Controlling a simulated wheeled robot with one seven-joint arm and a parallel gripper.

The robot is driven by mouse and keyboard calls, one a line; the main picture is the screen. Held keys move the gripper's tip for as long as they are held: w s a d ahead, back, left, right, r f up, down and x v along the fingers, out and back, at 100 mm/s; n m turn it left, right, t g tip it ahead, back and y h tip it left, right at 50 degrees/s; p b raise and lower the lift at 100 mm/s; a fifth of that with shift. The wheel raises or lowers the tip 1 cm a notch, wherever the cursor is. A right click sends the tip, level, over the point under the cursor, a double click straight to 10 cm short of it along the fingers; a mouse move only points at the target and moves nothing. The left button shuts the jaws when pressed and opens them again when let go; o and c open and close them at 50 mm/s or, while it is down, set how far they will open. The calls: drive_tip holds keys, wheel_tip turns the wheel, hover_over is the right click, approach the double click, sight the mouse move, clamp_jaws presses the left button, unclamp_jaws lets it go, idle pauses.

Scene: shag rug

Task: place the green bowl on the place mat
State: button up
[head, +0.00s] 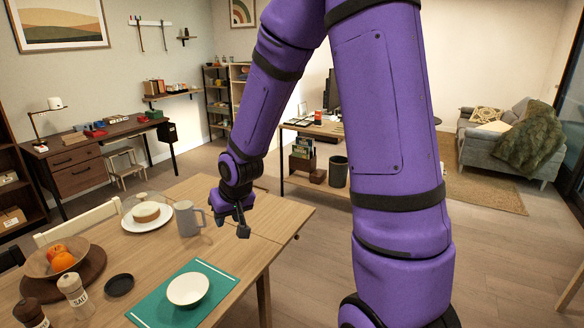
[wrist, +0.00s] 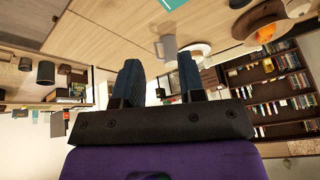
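A teal place mat (head: 160,308) lies near the table's front edge in the head view; its corner (wrist: 172,3) shows at the top of the wrist view. A pale, nearly white bowl (head: 188,289) sits upright on the mat. I see no bowl that is clearly green. My gripper (head: 242,222) hangs above the table's right part, beyond the mat and to the right of the grey mug, apart from the bowl. In the wrist view its two fingers (wrist: 160,68) are spread with nothing between them.
On the table (head: 240,245) are a grey mug (head: 187,218), a plate with a cake (head: 147,213), a wooden bowl of oranges (head: 58,260), a black coaster (head: 119,284) and salt (head: 75,292) and pepper (head: 32,313) shakers. The table right of the mat is clear.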

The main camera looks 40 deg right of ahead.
drive_tip(key=s+r+h, duration=0.1)
drive_tip(key=s+r, duration=0.9)
drive_tip(key=r, duration=0.4)
drive_tip(key=s+r, duration=0.4)
drive_tip(key=s, duration=0.3)
drive_tip(key=s+a+r+n, duration=0.1)
drive_tip(key=s+r, duration=0.3)
drive_tip(key=s, duration=0.4)
drive_tip(key=shift+n+y, duration=0.3)
drive_tip(key=shift+r, duration=0.1)
